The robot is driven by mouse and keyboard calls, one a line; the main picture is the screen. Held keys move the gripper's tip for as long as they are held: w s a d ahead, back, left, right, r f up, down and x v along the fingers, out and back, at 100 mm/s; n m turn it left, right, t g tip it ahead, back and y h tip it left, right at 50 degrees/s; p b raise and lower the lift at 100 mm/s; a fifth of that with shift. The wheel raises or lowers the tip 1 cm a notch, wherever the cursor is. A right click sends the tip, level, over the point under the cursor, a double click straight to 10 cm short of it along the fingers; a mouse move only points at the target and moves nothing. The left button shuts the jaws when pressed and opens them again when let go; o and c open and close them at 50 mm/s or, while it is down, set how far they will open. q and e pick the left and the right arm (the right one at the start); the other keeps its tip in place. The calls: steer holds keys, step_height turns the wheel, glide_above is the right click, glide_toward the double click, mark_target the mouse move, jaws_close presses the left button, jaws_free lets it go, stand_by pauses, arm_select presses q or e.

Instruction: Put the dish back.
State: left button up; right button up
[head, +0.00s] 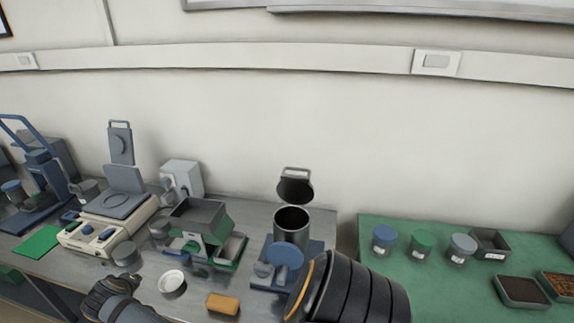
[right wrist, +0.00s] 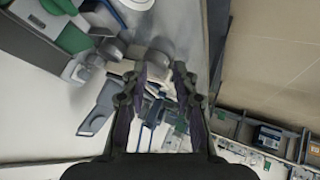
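A small round white dish (head: 172,281) sits upright on the grey bench in the head view, near the front edge. My left gripper (head: 100,294) is at the lower left, to the left of the dish and apart from it; its fingers are too dark to judge. My right arm covers the lower right of the head view, and its gripper is hidden there. In the right wrist view my right gripper (right wrist: 160,72) has its two fingers apart with nothing clearly between them. A round white thing (right wrist: 137,4) shows at that view's top; I cannot tell whether it is the dish.
A cream balance (head: 104,228), a grey device on a green base (head: 203,222) and an open cylindrical furnace (head: 291,224) stand behind the dish. A yellow-orange block (head: 223,304) lies right of it. Several lidded jars and trays stand on the green table (head: 400,278) at right.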

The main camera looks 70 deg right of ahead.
step_height(320, 180, up, 5)
steer(key=t+y, duration=0.2)
steer(key=t, duration=0.3)
steer(key=s+a+f+n+g+y, duration=0.1)
steer(key=s+f+g, duration=0.1)
steer(key=s+f, duration=0.6)
steer(key=s+a+f+g, duration=0.1)
steer(key=s+f, duration=0.2)
steer(key=f, duration=1)
steer(key=s+a+f+n+g+y, duration=0.1)
steer(key=s+f+g, duration=0.1)
steer(key=s+f, duration=0.6)
steer(key=s+d+f+g, duration=0.1)
steer(key=s+f+g, duration=0.1)
steer(key=s+f, duration=0.5)
steer(key=s+d+f+g, duration=0.1)
steer(key=s+f, duration=0.6)
steer(key=s, duration=0.8)
steer(key=s+d+f+g+b, duration=0.1)
steer(key=s+f+g, duration=0.1)
steer(key=s+f, duration=0.5)
steer(key=s, duration=0.4)
steer(key=shift+s+f+g+y, duration=0.2)
steer(key=shift+g+y, duration=0.1)
steer(key=shift+y, duration=0.1)
steer(key=shift+m, duration=0.3)
